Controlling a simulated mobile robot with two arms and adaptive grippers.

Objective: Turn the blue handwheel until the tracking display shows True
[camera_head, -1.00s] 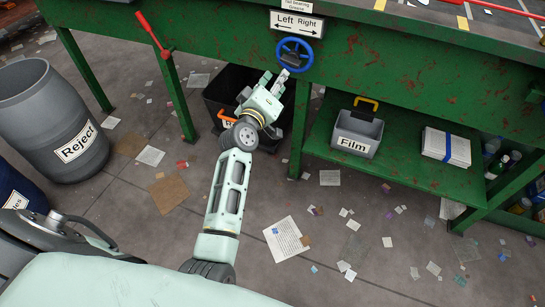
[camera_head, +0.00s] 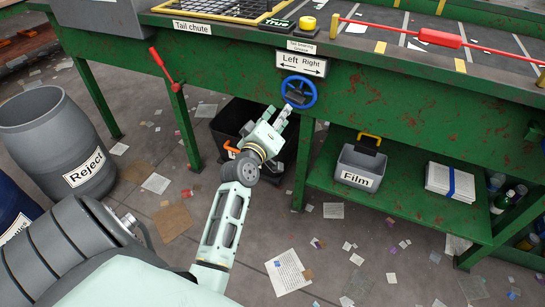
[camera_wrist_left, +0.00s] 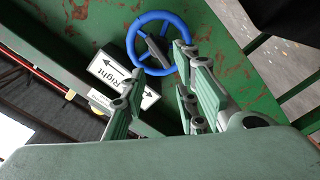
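The blue handwheel (camera_head: 313,101) is mounted on the green side of the belt frame, below the Left/Right arrow sign (camera_head: 301,64). The tracking display (camera_head: 278,22) on the belt's near edge shows green text that reads True. My left gripper (camera_head: 284,110) is just below and in front of the wheel, with its fingertips near the lower rim. In the left wrist view, the wheel (camera_wrist_left: 137,42) lies beyond the spread, empty fingers of the left gripper (camera_wrist_left: 160,66). I cannot tell whether a fingertip touches the rim. My right gripper is out of view.
A yellow button (camera_head: 308,23) stands beside the display. A red handle (camera_head: 440,38) lies along the belt, and a red lever (camera_head: 160,64) sticks out at left. A black bin (camera_head: 227,125) stands below the wheel. The Film bin (camera_head: 352,178) is on the lower shelf.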

